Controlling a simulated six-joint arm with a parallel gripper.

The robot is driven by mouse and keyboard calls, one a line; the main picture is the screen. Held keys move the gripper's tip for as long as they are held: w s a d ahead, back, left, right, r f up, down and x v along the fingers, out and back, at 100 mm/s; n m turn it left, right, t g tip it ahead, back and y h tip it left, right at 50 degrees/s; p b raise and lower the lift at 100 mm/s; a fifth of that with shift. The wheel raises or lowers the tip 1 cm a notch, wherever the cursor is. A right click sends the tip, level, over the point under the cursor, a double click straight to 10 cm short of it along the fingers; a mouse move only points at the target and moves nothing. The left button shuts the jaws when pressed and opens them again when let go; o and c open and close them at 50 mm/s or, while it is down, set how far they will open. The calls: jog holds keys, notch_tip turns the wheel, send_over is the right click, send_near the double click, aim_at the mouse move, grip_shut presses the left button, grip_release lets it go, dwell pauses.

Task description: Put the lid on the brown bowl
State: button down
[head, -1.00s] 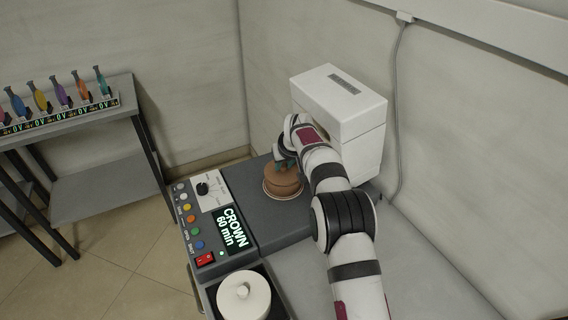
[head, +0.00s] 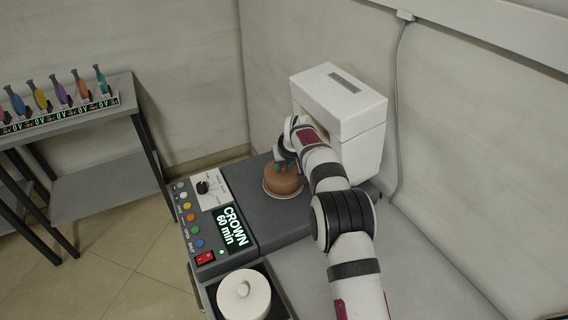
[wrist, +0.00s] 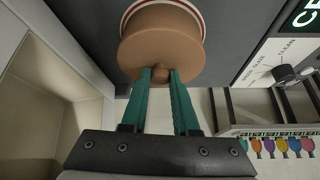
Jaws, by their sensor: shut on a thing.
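The brown bowl (head: 284,188) stands on the dark grey top of the machine, inside a pale ring with a red line. The brown lid (wrist: 181,48) sits over the bowl, and in the head view no clear gap shows between them. My gripper (wrist: 160,76) is shut on the lid's knob with its two teal fingers. In the head view my gripper (head: 283,163) is above the lid and partly covers it. The wrist view shows the lid from above, with the striped ring beyond its edge.
A white box-shaped housing (head: 340,105) stands close behind my gripper. A white lidded pot (head: 243,296) sits in front. A shelf (head: 95,112) with coloured tools is at far left.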

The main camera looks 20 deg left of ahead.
jog(key=shift+c, duration=0.6)
grip_release()
jog(key=shift+r, duration=3.55)
